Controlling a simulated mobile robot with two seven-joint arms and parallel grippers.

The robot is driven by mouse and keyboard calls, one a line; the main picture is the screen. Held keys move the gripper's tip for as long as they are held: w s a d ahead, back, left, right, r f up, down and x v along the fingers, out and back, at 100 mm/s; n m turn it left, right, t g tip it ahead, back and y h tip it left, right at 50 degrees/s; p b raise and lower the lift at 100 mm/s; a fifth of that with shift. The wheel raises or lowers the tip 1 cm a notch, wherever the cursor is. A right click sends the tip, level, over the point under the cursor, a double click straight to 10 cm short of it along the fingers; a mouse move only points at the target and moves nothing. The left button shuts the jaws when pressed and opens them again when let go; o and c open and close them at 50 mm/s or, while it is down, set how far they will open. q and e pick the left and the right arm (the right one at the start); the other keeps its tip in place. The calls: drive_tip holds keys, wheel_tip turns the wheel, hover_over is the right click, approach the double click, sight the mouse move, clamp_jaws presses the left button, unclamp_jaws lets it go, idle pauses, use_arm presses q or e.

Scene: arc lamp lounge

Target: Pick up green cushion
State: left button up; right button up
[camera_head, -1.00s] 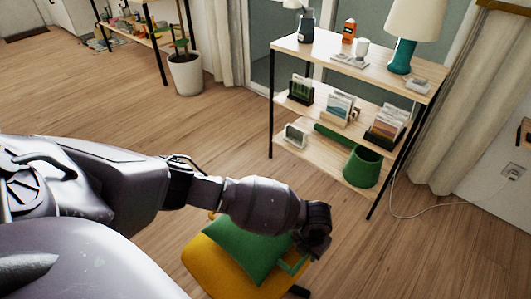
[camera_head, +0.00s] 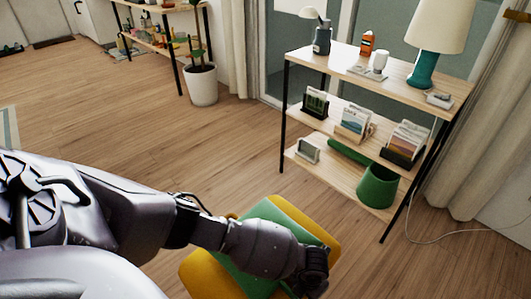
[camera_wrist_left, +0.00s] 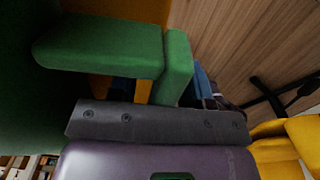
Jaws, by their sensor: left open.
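The green cushion (camera_head: 270,217) lies on the yellow seat (camera_head: 196,273) at the bottom middle of the head view. My left arm crosses over it and hides much of it. My left gripper (camera_head: 313,284) is at the cushion's right side, low over the seat. In the left wrist view, green parts of the cushion (camera_wrist_left: 95,52) lie right in front of the palm, with a narrow green piece between the blue-grey finger parts (camera_wrist_left: 204,84). The jaws are open; I cannot tell whether they touch the cushion. My right gripper is not in view.
A wooden shelf (camera_head: 385,78) stands behind the seat, with a lamp (camera_head: 432,50), small frames and a green bin (camera_head: 377,187). A potted plant (camera_head: 201,86) stands further back. A white cable (camera_head: 440,238) lies on the floor at right. Wood floor on the left is clear.

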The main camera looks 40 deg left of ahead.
use_arm(q)
drive_tip(key=shift+w+r, duration=0.15)
drive_tip(key=shift+r, duration=0.05)
clamp_jaws()
drive_tip(key=shift+r, duration=0.1)
